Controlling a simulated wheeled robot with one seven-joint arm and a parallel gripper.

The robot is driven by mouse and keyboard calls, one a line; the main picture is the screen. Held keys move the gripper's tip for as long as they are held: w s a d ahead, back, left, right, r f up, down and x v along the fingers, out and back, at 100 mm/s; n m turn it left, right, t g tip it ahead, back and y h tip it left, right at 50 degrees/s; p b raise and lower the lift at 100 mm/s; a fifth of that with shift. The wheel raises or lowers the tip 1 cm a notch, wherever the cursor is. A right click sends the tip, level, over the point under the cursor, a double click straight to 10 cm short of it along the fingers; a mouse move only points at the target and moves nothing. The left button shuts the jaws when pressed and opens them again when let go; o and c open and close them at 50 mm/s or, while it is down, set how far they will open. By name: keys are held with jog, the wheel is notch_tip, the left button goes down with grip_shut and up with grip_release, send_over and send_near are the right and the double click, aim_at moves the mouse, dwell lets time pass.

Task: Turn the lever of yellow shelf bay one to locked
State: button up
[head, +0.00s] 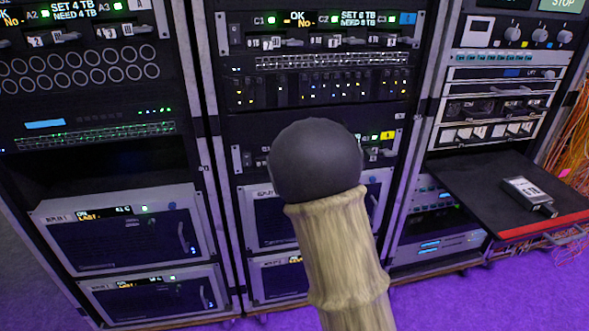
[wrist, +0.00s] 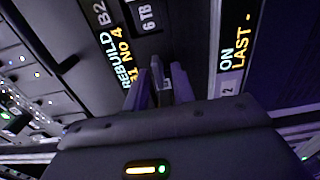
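In the head view the shelf with the yellow tag (head: 388,135) is in the middle rack, partly covered by my arm. Its first bay and lever lie behind or beside my arm, and I cannot make out the lever's position. My gripper is hidden in the head view. In the wrist view my gripper (wrist: 167,78) points at a dark rack front. A narrow gap shows between its two dark fingers, with a small white label seen in it. I cannot tell whether a lever is between them. A "6 TB" label (wrist: 146,18) and a "REBUILD" display (wrist: 125,50) are close by.
Above is the blue-tagged shelf (head: 407,18) with its levers. Grey server units (head: 130,238) stand in the left rack. At right, a pull-out tray (head: 470,185) with a red front edge holds a "6TB" drive (head: 528,194). Orange cables (head: 572,135) hang beyond. Purple floor is clear in front.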

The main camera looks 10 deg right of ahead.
dwell(0.3)
jog(key=s+b, duration=1.3)
jog(key=s, duration=0.4)
jog(key=shift+s, duration=0.2)
dwell(0.4)
